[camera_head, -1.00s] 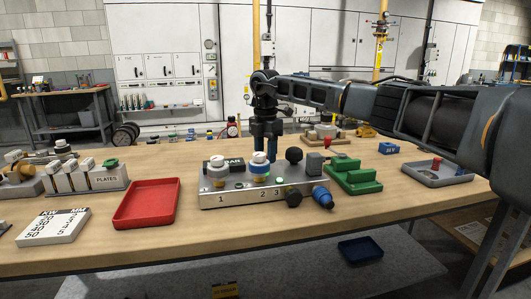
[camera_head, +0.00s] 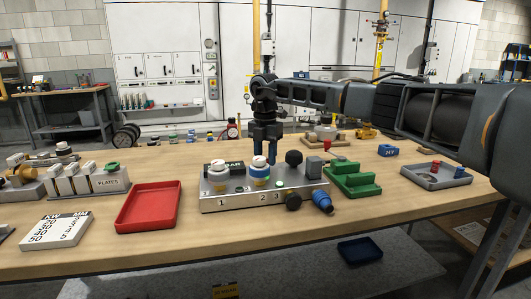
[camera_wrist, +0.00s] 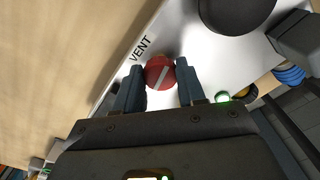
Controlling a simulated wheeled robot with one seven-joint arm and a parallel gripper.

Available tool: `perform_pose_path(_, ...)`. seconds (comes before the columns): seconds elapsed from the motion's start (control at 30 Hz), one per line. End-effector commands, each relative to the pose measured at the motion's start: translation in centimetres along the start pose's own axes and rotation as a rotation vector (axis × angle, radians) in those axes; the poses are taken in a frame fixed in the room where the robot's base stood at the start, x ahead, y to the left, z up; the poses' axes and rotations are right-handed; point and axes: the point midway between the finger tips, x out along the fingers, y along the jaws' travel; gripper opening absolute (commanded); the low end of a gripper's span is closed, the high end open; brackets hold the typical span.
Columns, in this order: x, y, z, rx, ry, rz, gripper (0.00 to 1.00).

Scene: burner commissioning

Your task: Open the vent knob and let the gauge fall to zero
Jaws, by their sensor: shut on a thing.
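In the head view my gripper (camera_head: 271,161) points down behind the metal manifold block (camera_head: 230,202), and the knob is hidden there. A dark box marked BAR (camera_head: 234,165) stands at the back of the block; I cannot read a gauge value.
A red tray (camera_head: 150,207) lies left, a green holder (camera_head: 353,180) right. The front of the table is mostly clear.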

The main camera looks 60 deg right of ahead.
Motion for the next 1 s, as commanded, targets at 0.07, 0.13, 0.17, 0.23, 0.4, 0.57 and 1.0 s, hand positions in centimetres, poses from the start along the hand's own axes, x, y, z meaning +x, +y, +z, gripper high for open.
perform_pose_path(0.07, -0.33, -0.03, 0.03, -0.071, 0.000, -0.002, 0.09)
perform_pose_path(0.13, -0.34, 0.01, 0.03, -0.138, 0.000, -0.001, 0.09)
perform_pose_path(0.17, -0.32, 0.02, 0.04, -0.167, -0.001, -0.001, 0.09)
perform_pose_path(0.23, -0.30, 0.04, 0.01, -0.233, 0.000, -0.002, 0.09)
perform_pose_path(0.4, -0.30, 0.11, 0.00, -0.395, -0.001, -0.001, 0.09)
perform_pose_path(0.57, -0.30, 0.19, -0.04, -0.548, -0.001, 0.000, 0.09)
perform_pose_path(1.0, -0.20, 0.29, -0.12, -0.959, -0.001, 0.000, 0.09)
